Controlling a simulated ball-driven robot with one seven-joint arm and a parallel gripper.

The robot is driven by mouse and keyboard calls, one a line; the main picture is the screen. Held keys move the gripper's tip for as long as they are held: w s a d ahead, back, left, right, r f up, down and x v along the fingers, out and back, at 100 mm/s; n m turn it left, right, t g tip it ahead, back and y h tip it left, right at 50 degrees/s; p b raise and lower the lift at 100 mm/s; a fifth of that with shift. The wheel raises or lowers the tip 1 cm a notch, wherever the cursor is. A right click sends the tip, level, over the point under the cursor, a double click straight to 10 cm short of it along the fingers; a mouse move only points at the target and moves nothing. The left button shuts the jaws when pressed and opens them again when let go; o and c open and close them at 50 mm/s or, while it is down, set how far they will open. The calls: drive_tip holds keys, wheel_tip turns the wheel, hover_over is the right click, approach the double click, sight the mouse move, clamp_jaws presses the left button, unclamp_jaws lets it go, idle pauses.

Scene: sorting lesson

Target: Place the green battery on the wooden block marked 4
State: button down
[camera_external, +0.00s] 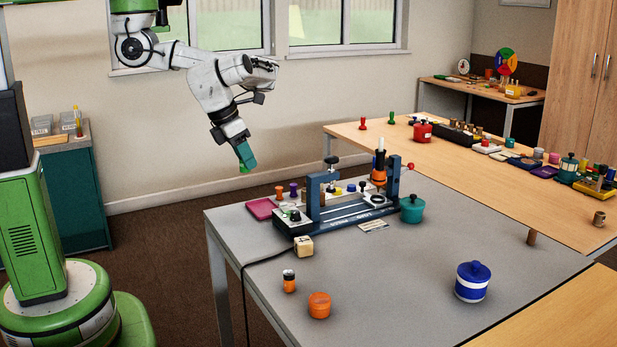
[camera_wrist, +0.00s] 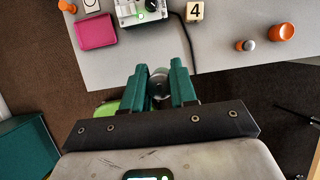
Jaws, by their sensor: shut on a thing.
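My gripper (camera_external: 246,157) hangs in the air to the left of the grey table, with its teal fingers pointing down. A bit of the green battery (camera_external: 243,169) shows at the fingertips in the external view. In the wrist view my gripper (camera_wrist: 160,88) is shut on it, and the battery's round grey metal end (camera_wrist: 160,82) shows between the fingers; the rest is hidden. The wooden block marked 4 (camera_external: 303,246) stands near the table's left front edge. It also shows in the wrist view (camera_wrist: 195,11), with its 4 visible and its top bare.
Around the block are an orange battery (camera_external: 289,283), an orange pot (camera_external: 319,305) and a blue-grey bench device (camera_external: 345,211) with a cable. A magenta tray (camera_external: 261,209), a teal pot (camera_external: 412,208) and a blue-white pot (camera_external: 472,282) also stand on the grey table (camera_external: 400,290).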

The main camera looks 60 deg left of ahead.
sight(246, 170)
wheel_tip(246, 170, down, 4)
drive_tip(key=shift+r, duration=0.1)
drive_tip(key=shift+w+d+f, duration=0.1)
drive_tip(key=shift+w+f, duration=0.1)
drive_tip(key=shift+f, duration=0.05)
drive_tip(key=w+d+f+b, duration=0.1)
drive_tip(key=w+d+f, duration=0.1)
drive_tip(key=w+f, duration=0.1)
drive_tip(key=w+d+f+b, duration=0.1)
drive_tip(key=w+d+f, duration=0.5)
drive_tip(key=w, duration=0.1)
drive_tip(key=shift+d+b, duration=0.1)
drive_tip(key=shift+b, duration=0.3)
drive_tip(key=shift+w+d+f, duration=0.2)
drive_tip(key=shift+w+f, duration=0.05)
drive_tip(key=shift+f, duration=1.65)
